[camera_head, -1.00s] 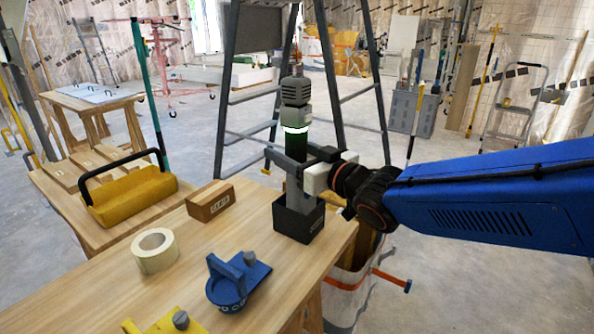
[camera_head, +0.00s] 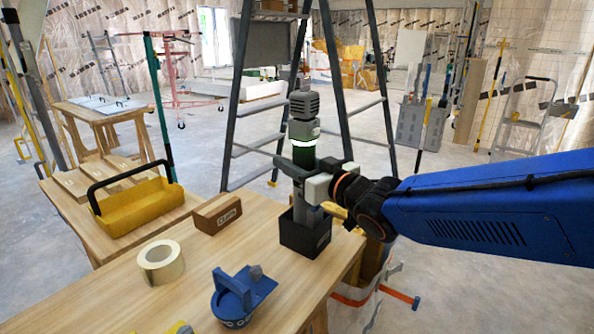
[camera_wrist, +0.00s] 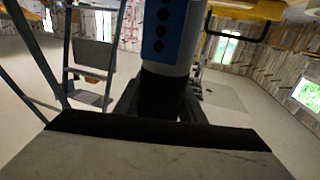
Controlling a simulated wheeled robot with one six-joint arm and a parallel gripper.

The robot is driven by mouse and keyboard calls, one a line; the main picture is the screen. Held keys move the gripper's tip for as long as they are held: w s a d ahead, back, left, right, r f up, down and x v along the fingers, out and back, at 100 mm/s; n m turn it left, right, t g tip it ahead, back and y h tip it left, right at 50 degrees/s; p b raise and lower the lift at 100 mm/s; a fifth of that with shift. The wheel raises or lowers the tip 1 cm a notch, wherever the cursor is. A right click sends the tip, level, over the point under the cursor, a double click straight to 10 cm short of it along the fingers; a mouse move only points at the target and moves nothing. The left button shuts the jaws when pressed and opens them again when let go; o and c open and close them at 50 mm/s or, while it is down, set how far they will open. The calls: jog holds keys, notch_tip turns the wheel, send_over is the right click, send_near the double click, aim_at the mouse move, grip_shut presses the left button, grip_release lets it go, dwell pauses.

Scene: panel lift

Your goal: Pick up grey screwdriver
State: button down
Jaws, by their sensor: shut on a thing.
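The grey screwdriver (camera_head: 304,131), with a ribbed grey top, a white ring and a dark green band, stands upright over the small black box (camera_head: 305,236) near the bench's far right edge. Its lower end is inside or behind the box rim; I cannot tell whether it touches the bottom. My gripper (camera_head: 306,172) comes from the right and is shut around the tool's middle, above the box. In the wrist view a grey body with a blue, black-dotted panel (camera_wrist: 166,35) rises between the dark fingers (camera_wrist: 158,100).
On the wooden bench are a tape roll (camera_head: 161,262), a brown block (camera_head: 216,214) and a blue tool (camera_head: 240,296). A yellow tote (camera_head: 140,205) sits at left. A grey stepladder (camera_head: 243,100) stands behind the screwdriver, and a white bin (camera_head: 350,312) beside the bench.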

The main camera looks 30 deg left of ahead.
aim_at(293, 120)
notch_tip(293, 120, up, 10)
dwell(0.5)
jog(key=shift+d, duration=0.1)
dwell(0.4)
